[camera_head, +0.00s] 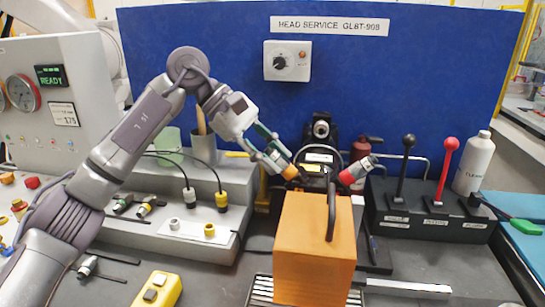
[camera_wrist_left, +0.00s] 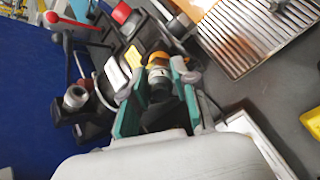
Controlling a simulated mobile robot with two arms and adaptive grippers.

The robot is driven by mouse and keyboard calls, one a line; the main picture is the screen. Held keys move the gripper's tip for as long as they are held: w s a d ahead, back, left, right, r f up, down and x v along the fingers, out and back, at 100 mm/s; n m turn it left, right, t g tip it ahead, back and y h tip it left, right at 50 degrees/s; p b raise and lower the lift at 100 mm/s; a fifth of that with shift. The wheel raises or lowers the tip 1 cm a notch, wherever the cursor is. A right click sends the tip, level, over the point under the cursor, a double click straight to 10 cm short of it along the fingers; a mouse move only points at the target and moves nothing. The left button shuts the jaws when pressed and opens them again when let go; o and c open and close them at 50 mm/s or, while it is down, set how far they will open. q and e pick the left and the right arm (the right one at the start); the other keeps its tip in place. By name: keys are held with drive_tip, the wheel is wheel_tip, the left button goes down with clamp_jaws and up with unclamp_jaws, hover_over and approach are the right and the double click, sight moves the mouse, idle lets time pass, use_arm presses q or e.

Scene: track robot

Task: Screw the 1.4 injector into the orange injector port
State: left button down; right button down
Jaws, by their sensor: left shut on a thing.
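My left gripper (camera_head: 284,166) reaches in from the left to the machine head behind the orange box. In the left wrist view its teal fingers (camera_wrist_left: 158,95) are shut on a dark and silver injector (camera_wrist_left: 160,84); its 1.4 marking is not readable. An orange ring (camera_wrist_left: 157,60) sits at the injector's far end, and an orange piece (camera_head: 290,172) shows at the fingertips in the head view. This looks like the orange port; I cannot tell whether the injector is seated in it. A red port (camera_head: 347,177) with a silver-ended part angles up to the right.
An orange box (camera_head: 315,245) with a black handle stands in front and hides part of the head. Levers (camera_head: 442,175) and a white bottle (camera_head: 474,163) stand at the right. Grey steps (camera_head: 165,231) with small fittings are at the left. A grooved metal plate (camera_wrist_left: 270,30) lies nearby.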

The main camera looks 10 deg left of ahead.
use_arm(q)
drive_tip(key=shift+f+m+b, duration=0.1)
drive_tip(key=shift+m+b, duration=0.4)
drive_tip(key=shift+m, duration=0.7)
drive_tip(key=m, duration=0.3)
drive_tip(key=shift+b, duration=0.3)
drive_tip(key=m, duration=0.4)
drive_tip(key=shift+m+b, duration=0.3)
drive_tip(key=shift+b, duration=0.1)
drive_tip(key=shift+m, duration=1)
drive_tip(key=shift+a, duration=0.1)
drive_tip(key=c, duration=0.7)
unclamp_jaws()
drive_tip(key=shift+s+a, duration=0.15)
drive_tip(key=shift+c, duration=0.2)
